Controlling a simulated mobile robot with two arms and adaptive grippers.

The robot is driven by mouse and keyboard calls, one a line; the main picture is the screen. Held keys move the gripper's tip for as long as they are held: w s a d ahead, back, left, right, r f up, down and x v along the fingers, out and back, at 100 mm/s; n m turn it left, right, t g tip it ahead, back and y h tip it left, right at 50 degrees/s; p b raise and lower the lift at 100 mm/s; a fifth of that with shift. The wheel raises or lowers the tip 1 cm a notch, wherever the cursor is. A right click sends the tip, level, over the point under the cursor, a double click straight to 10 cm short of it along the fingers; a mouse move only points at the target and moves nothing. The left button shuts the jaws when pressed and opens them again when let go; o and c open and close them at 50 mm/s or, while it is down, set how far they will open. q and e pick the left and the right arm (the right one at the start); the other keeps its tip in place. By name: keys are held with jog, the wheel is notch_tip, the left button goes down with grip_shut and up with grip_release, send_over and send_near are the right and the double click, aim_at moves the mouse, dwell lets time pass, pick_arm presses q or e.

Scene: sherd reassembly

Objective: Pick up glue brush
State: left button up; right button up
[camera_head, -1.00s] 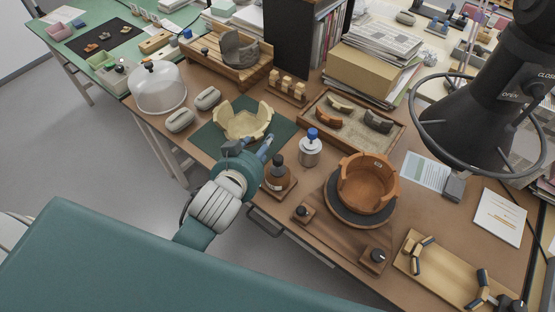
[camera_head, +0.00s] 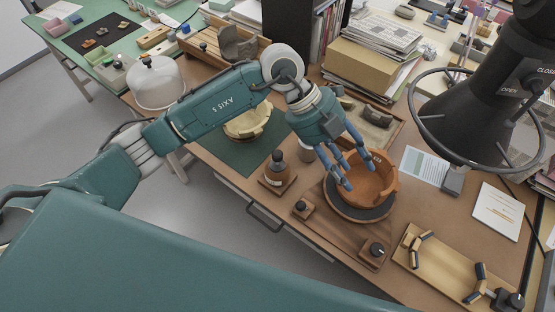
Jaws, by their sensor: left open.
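No separate glue brush can be made out. A brown bottle (camera_head: 277,173) with a black cap stands upright on a small wooden base; whether a brush is in it cannot be told. My left gripper (camera_head: 356,168) is open and empty, fingers pointing down over the orange-brown bowl (camera_head: 378,186). It is to the right of the brown bottle and apart from it. The bowl sits on a dark round turntable (camera_head: 362,212). My right gripper is not in view.
A cream broken bowl (camera_head: 248,124) lies on a green mat (camera_head: 243,152). A sherd tray (camera_head: 384,136) lies behind the gripper. A black hood (camera_head: 472,125) hangs at the right. A wooden board with clamps (camera_head: 440,268) lies at the front right.

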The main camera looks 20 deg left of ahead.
pick_arm(q)
jog(key=w+a+n+y, duration=0.1)
jog(key=w+a+y, duration=0.1)
jog(key=a, duration=0.4)
jog(key=w+a+f+n+y, duration=0.1)
jog(key=a+y, duration=0.2)
jog(key=a, duration=0.2)
jog(key=w+a+t+y, duration=0.1)
jog(key=w+a+y, duration=0.1)
jog(key=a, duration=0.4)
jog(key=shift+w+a+f+n+y, duration=0.3)
jog(key=shift+n, duration=0.1)
jog(key=p, duration=0.1)
send_over(277, 154)
jog(key=f, duration=0.4)
jog(key=shift+d+f, duration=0.25)
jog(key=shift+f, duration=0.35)
jog(key=f+p, duration=0.1)
jog(key=f, duration=0.1)
jog(key=f+p, duration=0.2)
jog(key=shift+a+f, duration=0.2)
jog(key=shift+f, duration=0.2)
jog(key=shift+w+f, duration=0.1)
jog(key=shift+f, duration=0.2)
jog(key=c, duration=1)
